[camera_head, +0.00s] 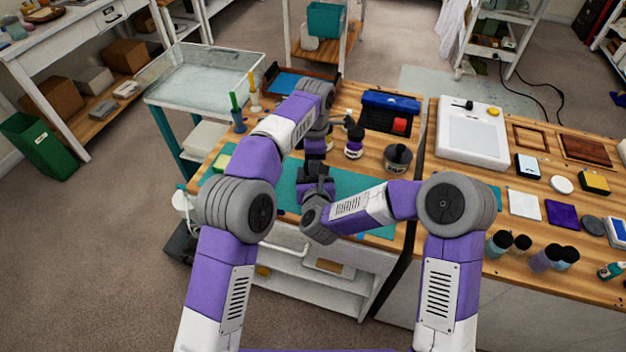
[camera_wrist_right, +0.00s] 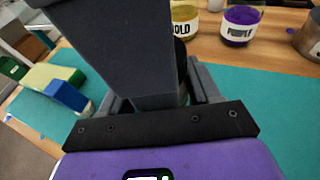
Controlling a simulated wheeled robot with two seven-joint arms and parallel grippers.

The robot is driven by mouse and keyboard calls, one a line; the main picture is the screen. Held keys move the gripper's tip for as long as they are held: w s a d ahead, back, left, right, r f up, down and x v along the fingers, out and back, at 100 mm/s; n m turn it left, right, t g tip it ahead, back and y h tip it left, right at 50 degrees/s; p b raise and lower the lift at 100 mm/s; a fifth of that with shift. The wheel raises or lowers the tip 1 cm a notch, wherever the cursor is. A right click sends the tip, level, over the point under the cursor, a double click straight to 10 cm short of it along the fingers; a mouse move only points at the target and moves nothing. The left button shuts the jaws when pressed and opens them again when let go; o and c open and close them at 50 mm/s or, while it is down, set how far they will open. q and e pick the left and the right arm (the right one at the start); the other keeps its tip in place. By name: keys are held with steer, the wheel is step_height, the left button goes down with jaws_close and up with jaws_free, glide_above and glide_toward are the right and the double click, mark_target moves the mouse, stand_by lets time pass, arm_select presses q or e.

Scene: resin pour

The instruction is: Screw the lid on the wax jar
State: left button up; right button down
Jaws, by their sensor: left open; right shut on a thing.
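My left gripper (camera_head: 316,160) comes down from above over the teal mat (camera_head: 353,183) and is open. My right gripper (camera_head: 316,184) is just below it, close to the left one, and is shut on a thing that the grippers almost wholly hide. In the right wrist view a large dark grey block, seemingly part of my left gripper, covers the space in front of my right fingers (camera_wrist_right: 165,100). A small black edge (camera_wrist_right: 181,62) shows beside that block; I cannot tell if it is the lid or the jar. No wax jar or lid can be made out clearly.
A purple-labelled jar (camera_wrist_right: 241,24) and a gold-labelled jar (camera_wrist_right: 185,20) stand beyond the mat. A grey jar (camera_head: 397,159) stands to the right. A blue-and-black case (camera_head: 390,103) is behind, and candles (camera_head: 253,85) are at the back left.

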arm_select(q)
steer(key=c, duration=0.9)
steer(key=shift+m, duration=1.7)
steer(key=o, duration=1.2)
steer(key=shift+r, duration=2.3)
steer(key=shift+o, duration=0.2)
